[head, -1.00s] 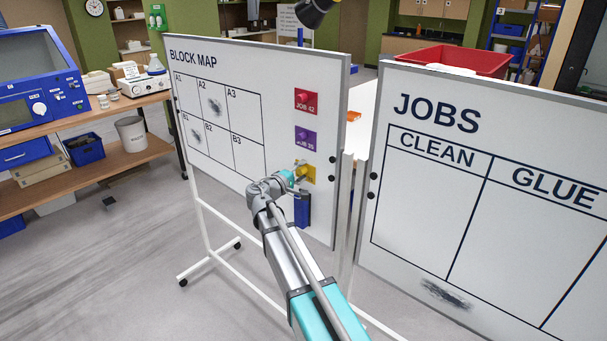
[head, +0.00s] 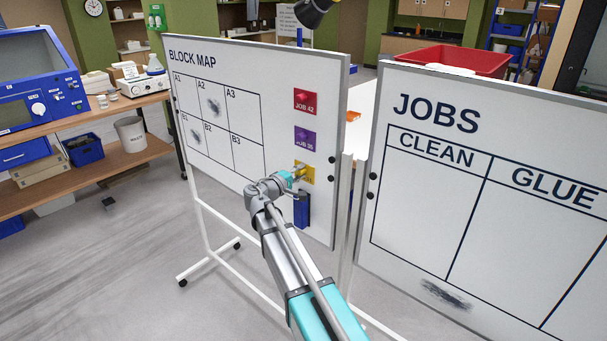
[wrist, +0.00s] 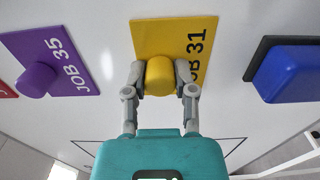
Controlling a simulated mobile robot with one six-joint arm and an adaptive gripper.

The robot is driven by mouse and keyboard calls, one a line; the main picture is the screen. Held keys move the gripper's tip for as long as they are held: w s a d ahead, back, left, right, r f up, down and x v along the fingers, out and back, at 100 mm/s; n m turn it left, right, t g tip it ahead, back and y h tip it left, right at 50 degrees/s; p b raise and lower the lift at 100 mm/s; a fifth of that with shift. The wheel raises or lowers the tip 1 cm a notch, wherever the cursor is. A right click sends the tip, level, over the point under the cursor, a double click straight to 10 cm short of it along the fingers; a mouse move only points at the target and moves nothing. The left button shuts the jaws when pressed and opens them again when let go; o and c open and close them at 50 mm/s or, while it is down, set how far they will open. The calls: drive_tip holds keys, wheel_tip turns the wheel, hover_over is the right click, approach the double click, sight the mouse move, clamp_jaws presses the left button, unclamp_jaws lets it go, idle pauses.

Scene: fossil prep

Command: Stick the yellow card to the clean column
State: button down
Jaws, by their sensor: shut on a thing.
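The yellow card (head: 308,179) is on the right side of the BLOCK MAP board, below the purple and red cards. In the wrist view the yellow card (wrist: 207,40) reads JOB 31 and has a round yellow knob (wrist: 160,75). My gripper (wrist: 160,82) is shut on that knob, one finger on each side. In the head view my gripper (head: 297,174) covers part of the card. The card looks flat against or very near the board; I cannot tell whether it touches. The CLEAN column (head: 425,205) on the JOBS board is empty, left of the GLUE column (head: 545,250).
The purple card (head: 306,139) and red card (head: 306,101) are above. A blue eraser-like block (head: 302,210) is just below the yellow card. Board frames and posts (head: 344,215) stand between the two boards. A dark smudge (head: 447,295) lies below the CLEAN column.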

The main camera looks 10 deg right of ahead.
drive_tip(key=shift+s+a, duration=0.25)
drive_tip(key=shift+a, duration=0.1)
drive_tip(key=shift+s+a, duration=0.1)
drive_tip(key=shift+a, duration=0.1)
drive_tip(key=shift+v, duration=2.85)
